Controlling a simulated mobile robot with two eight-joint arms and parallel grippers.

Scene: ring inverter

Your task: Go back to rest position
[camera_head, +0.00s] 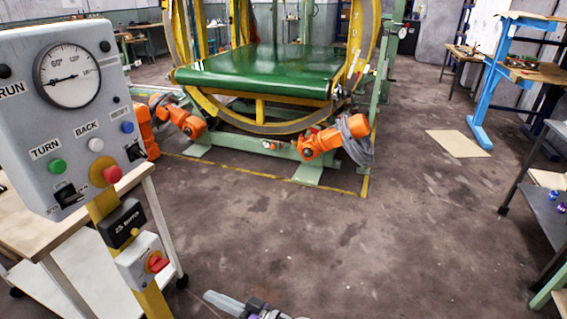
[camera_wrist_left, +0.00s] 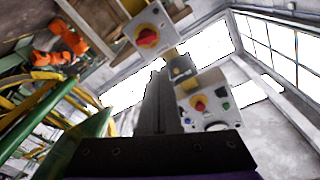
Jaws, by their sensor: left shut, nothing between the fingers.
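My left gripper (camera_head: 222,301) shows at the bottom edge of the head view, low and to the right of the control post. Its fingers are shut with nothing between them. In the left wrist view the dark closed fingers (camera_wrist_left: 158,100) point up the middle of the picture. The grey control panel (camera_head: 75,115) has a round gauge, a green button, a white button, a blue button and a red button. The panel also shows in the wrist view (camera_wrist_left: 212,113). Below it on the yellow post is a grey box with a red knob (camera_head: 145,262), apart from the gripper. My right gripper is not in view.
The ring machine with a green belt (camera_head: 265,68) and two orange robot arms (camera_head: 322,141) stands at the back. A white-legged table (camera_head: 150,205) is behind the post. A blue-framed bench (camera_head: 486,90) and a grey shelf (camera_head: 545,210) stand right. The middle floor is clear.

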